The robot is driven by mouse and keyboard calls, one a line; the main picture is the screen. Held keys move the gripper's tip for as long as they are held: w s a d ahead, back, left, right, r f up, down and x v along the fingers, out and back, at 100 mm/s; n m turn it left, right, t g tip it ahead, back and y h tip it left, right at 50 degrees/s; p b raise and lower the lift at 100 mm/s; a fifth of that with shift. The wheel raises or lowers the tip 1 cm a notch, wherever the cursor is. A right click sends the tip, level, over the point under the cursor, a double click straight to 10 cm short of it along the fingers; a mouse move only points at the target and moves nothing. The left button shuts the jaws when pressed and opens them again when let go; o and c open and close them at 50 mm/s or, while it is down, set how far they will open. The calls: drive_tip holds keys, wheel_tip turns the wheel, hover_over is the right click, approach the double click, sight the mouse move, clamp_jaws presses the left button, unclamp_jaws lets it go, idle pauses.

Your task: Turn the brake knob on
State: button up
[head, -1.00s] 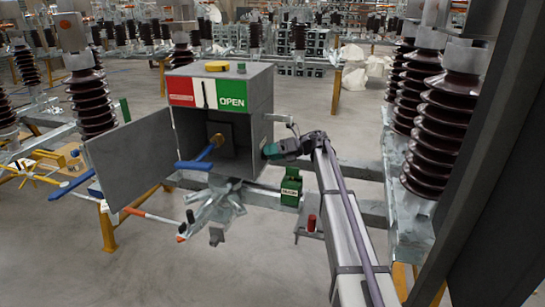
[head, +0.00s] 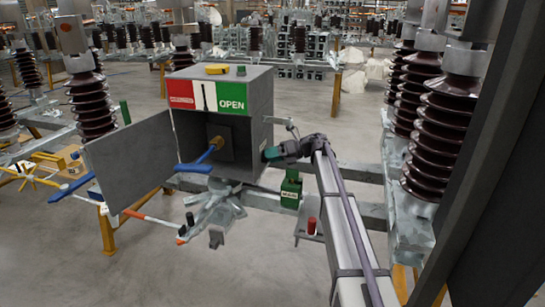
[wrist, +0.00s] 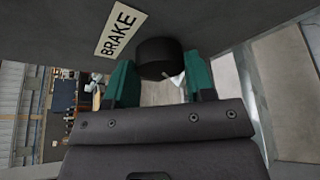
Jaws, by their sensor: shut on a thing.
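The brake knob (wrist: 158,58) is a dark round knob on a grey panel, beside a "BRAKE" label (wrist: 121,30) in the wrist view. My gripper (wrist: 160,82) has its green fingers on either side of the knob and is shut on it. A small pale mark shows at the knob's lower right. In the head view my gripper (head: 272,154) is at the right side of the grey control box (head: 258,110). The knob cannot be made out there.
The box's door (head: 130,160) stands open to the left. A blue-handled lever (head: 200,162) sticks out of its front. A green box (head: 291,190) and a red-topped part (head: 311,226) are below my gripper. Brown insulators (head: 440,130) stand at the right.

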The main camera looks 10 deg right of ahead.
drive_tip(key=shift+w+f+m+g+y+b, duration=0.15)
drive_tip(key=shift+m+y+b, duration=0.6)
drive_tip(key=shift+m+b, duration=0.7)
drive_tip(key=shift+s+f+m+g+y+b, duration=0.15)
drive_tip(key=shift+m+y+b, duration=0.7)
drive_tip(key=shift+m, duration=1.1)
drive_tip(key=shift+w+f+m+g+y+b, duration=0.15)
drive_tip(key=shift+m+y+b, duration=0.45)
drive_tip(key=shift+m+b, duration=0.9)
drive_tip(key=shift+m, duration=0.4)
drive_tip(key=o, duration=0.9)
